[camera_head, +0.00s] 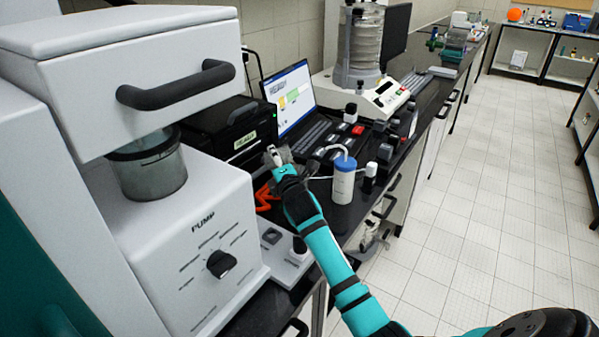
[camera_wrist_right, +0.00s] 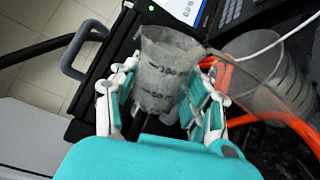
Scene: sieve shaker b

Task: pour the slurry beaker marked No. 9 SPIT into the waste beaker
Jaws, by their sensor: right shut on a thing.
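My right gripper (camera_head: 278,158) reaches over the dark bench in the head view, between the white pump machine and the laptop. In the right wrist view my right gripper (camera_wrist_right: 160,88) is shut around a clear graduated beaker (camera_wrist_right: 165,65) with greyish contents. A 100 mark shows on it; no No. 9 SPIT label is readable. A second clear container (camera_wrist_right: 280,88) stands to the right, apart from the fingers; I cannot tell whether it is the waste beaker. In the head view the gripper mostly hides the held beaker. My left gripper is not in view.
The white pump machine (camera_head: 215,215) with its black handle stands close on the left. A black boxy device (camera_head: 225,130) and a laptop (camera_head: 290,95) are behind the gripper. A white wash bottle (camera_head: 343,182) and an orange object (camera_head: 265,196) are close by. A sieve shaker (camera_head: 362,65) stands farther back.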

